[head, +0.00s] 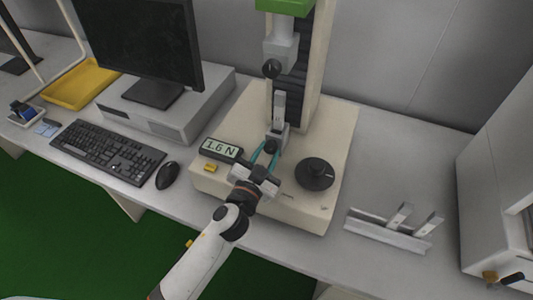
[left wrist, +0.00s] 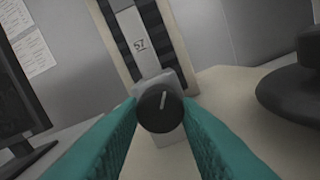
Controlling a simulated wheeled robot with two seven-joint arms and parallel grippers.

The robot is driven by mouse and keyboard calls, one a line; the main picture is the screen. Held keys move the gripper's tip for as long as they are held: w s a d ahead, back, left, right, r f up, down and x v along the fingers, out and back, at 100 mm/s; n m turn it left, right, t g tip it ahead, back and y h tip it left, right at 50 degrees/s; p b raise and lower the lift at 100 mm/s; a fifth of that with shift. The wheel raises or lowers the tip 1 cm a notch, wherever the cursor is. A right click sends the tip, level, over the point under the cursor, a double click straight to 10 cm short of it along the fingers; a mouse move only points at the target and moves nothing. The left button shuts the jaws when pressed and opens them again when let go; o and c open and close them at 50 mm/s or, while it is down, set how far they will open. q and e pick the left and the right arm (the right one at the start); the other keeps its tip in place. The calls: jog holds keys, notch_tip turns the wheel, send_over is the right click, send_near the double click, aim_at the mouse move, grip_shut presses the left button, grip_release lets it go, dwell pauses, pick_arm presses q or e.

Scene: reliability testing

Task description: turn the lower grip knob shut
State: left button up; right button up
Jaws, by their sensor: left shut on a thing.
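The testing machine (head: 229,178) is a cream base with a tall column. Its lower grip (head: 278,130) stands on the base and carries a round black lower grip knob (head: 269,147) on its front. In the left wrist view the black knob (left wrist: 160,108), with a pale line tilted slightly to the right of upright, sits between the teal fingertips. My left gripper (head: 265,156) reaches the knob from the front and is shut on it. The upper grip with its own black knob (head: 272,68) hangs above, apart from the lower grip. My right gripper is not in view.
A display reading 1.6 N (head: 221,149) and a yellow button (head: 210,168) lie left of my gripper. A large black dial (head: 314,174) stands to the right. A metal rack (head: 387,236) lies further right. A mouse (head: 168,175) and keyboard (head: 108,150) are left.

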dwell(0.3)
pick_arm(q)
jog(key=o, duration=1)
jog(key=shift+c, duration=0.2)
jog(key=shift+s, duration=0.15)
jog(key=shift+s+a+f, duration=0.1)
jog(key=shift+s+a, duration=0.05)
jog(key=shift+s, duration=0.15)
jog(key=b+v, duration=0.2)
jog(key=v, duration=0.9)
